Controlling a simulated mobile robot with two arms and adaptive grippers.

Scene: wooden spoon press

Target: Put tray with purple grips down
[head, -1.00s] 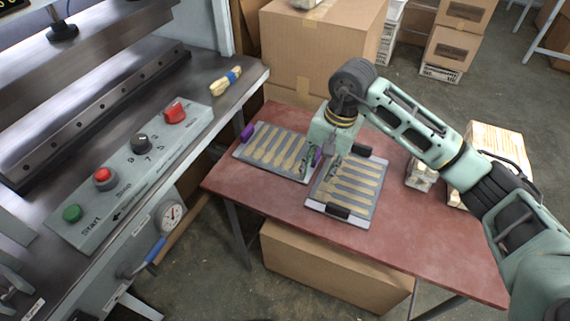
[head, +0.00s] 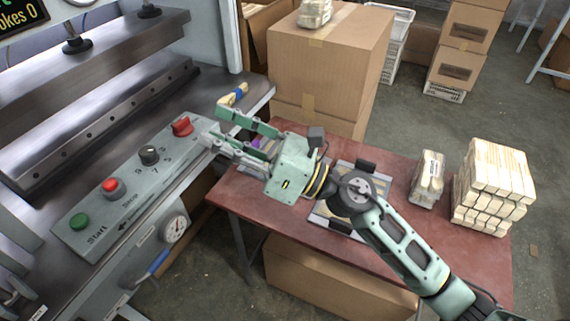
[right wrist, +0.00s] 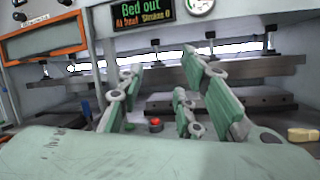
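The tray with purple grips lies on the red table (head: 400,260), largely hidden behind my right gripper; one purple grip (head: 256,142) shows. My right gripper (head: 215,127) is above the tray's left end, fingers spread and pointing left toward the press. It is open and empty; its spread fingers also show in the right wrist view (right wrist: 158,95). A second tray with black grips (head: 366,166) lies to the right on the table, partly covered by my right arm. My left gripper is in neither view.
The press control panel (head: 130,182) with its buttons stands left, close to the right fingertips. A brush (head: 236,92) lies at the press table's corner. Stacked wooden pieces (head: 493,185) and a smaller bundle (head: 428,178) stand on the table's right. A cardboard box (head: 325,65) stands behind.

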